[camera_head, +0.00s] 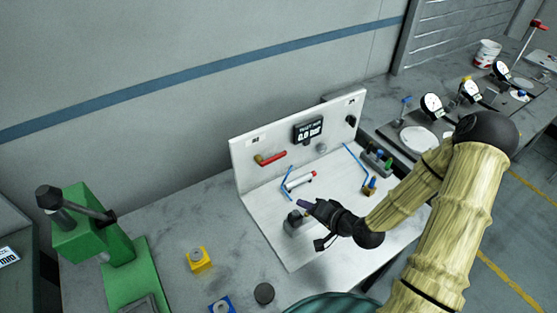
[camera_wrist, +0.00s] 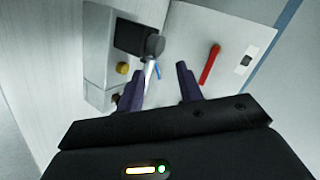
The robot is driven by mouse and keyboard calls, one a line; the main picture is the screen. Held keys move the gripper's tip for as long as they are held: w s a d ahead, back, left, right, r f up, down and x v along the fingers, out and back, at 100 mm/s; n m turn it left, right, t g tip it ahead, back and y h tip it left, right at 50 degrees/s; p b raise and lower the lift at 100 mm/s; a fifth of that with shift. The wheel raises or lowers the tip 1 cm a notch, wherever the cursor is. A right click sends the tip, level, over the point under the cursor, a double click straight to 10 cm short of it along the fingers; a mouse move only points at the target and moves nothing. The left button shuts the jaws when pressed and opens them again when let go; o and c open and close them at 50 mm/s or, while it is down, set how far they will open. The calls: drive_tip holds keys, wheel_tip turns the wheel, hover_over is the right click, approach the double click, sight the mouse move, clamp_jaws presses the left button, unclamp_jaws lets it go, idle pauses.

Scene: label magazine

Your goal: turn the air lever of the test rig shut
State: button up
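The test rig is a white L-shaped panel (camera_head: 245,175) with a base plate. Its red air lever (camera_head: 271,158) is on the left of the upright panel, with a brass-coloured pivot at its left end. The handle lies close to level, pointing right. In the wrist view the red lever (camera_wrist: 210,64) is beyond my right finger, free of both fingers. My gripper (camera_head: 306,205) is over the front of the base plate, below and in front of the lever. In the wrist view my gripper (camera_wrist: 159,72) has its dark fingers apart, with nothing clearly held between them.
A display (camera_head: 308,130) reads 0.0 bar. A grey block (camera_head: 294,222) stands near my gripper. A green press (camera_head: 95,240) is left; dial gauges (camera_head: 431,105) are right.

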sight(279, 158)
drive_tip(key=r+m+t, duration=0.1)
drive_tip(key=w+m+t+y, duration=0.1)
drive_tip(key=m+t, duration=0.1)
drive_tip(key=w+r+m+t+b, duration=0.1)
drive_tip(key=m+t, duration=0.1)
drive_tip(key=shift+d+r+y, duration=0.1)
drive_tip(key=shift+r+y, duration=0.25)
drive_tip(key=shift+y, duration=0.05)
drive_tip(key=shift+d+r+m+t, duration=0.15)
drive_tip(key=shift+r+m+t, duration=0.3)
drive_tip(key=shift+m+t, duration=0.2)
drive_tip(key=shift+w, duration=0.1)
drive_tip(key=shift+w+f+b, duration=0.2)
drive_tip(key=shift+b, duration=0.85)
drive_tip(key=b+x, duration=0.7)
drive_tip(key=x, duration=1)
drive_tip(key=shift+s, duration=0.1)
drive_tip(key=shift+c, duration=0.5)
clamp_jaws()
